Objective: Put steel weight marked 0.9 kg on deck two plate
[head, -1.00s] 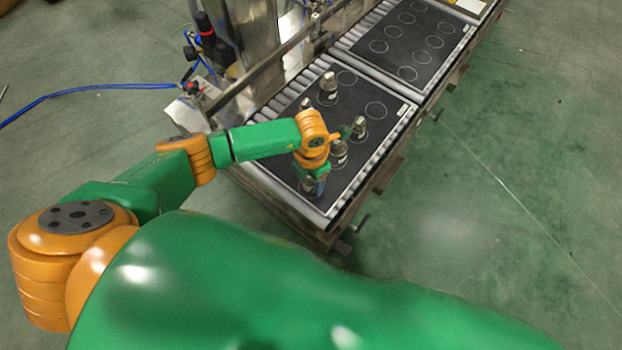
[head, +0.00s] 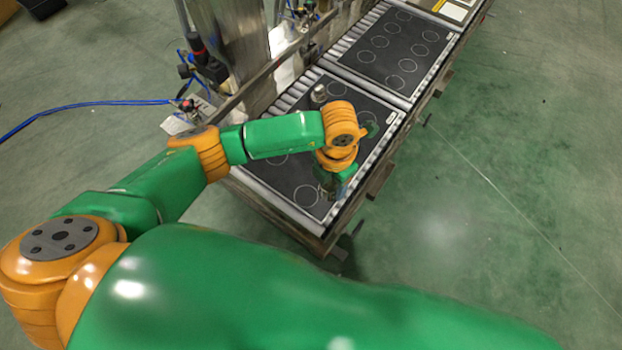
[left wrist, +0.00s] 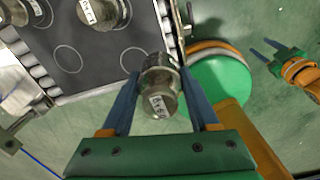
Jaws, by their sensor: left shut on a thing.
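My left gripper (left wrist: 160,76) is shut on a steel weight (left wrist: 160,100), a metal cylinder with a white label that looks upside down and seems to read 0.9 kg. In the head view my left gripper (head: 331,191) is over the near plate's front right part, and its wrist largely hides the weight. The far black plate (head: 385,50) has several empty rings. I cannot tell which is deck two. My right gripper (left wrist: 263,47) is open and empty in the left wrist view.
Two more weights, one labelled (left wrist: 104,12) and one at the corner (left wrist: 15,12), stand on the near plate. Conveyor rollers (head: 285,104) and a metal rail (head: 265,68) border the plates on the left. Green floor (head: 500,200) is clear on the right.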

